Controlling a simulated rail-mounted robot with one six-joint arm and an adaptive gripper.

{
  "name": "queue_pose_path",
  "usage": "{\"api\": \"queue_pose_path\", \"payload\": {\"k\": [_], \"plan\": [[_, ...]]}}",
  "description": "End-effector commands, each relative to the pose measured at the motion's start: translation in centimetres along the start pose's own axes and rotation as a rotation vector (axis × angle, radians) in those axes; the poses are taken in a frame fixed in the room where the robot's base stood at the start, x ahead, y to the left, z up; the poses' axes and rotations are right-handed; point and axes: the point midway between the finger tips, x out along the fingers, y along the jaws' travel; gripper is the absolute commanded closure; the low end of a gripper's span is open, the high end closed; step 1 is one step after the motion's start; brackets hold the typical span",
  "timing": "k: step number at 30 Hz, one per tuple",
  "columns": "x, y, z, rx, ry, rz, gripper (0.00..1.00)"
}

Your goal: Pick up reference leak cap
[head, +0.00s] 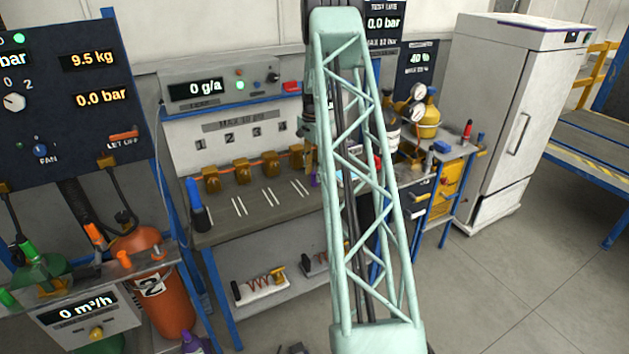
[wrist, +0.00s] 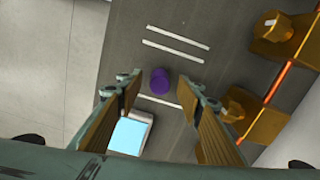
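A small purple cylinder (wrist: 159,81), the only cap-like piece between my fingers and probably the reference leak cap, stands on the grey bench top (wrist: 193,18) in the wrist view. My gripper (wrist: 160,86) is open, with one brown-padded finger on each side of the picture and the purple piece showing in the gap near the tips. The fingers appear apart from it; its exact distance below them is hard to tell. In the head view my arm's lattice link hides most of the gripper, and only a sliver of purple (head: 314,180) shows beside it.
A device with a light-blue screen (wrist: 130,135) lies close to the purple piece, under the left finger. Brass blocks on a copper pipe (wrist: 263,115) run along the right in the wrist view. White lines mark the bench. A blue-handled tool (head: 198,205) stands at the bench's left end.

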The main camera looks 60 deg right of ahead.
Motion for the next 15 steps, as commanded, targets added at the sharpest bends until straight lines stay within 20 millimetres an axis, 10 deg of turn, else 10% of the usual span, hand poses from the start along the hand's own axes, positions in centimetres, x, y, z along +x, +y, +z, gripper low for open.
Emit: {"api": "queue_pose_path", "payload": {"k": [15], "plan": [[2.7,0.0,-0.1,0.000,0.001,-0.001,0.66]]}}
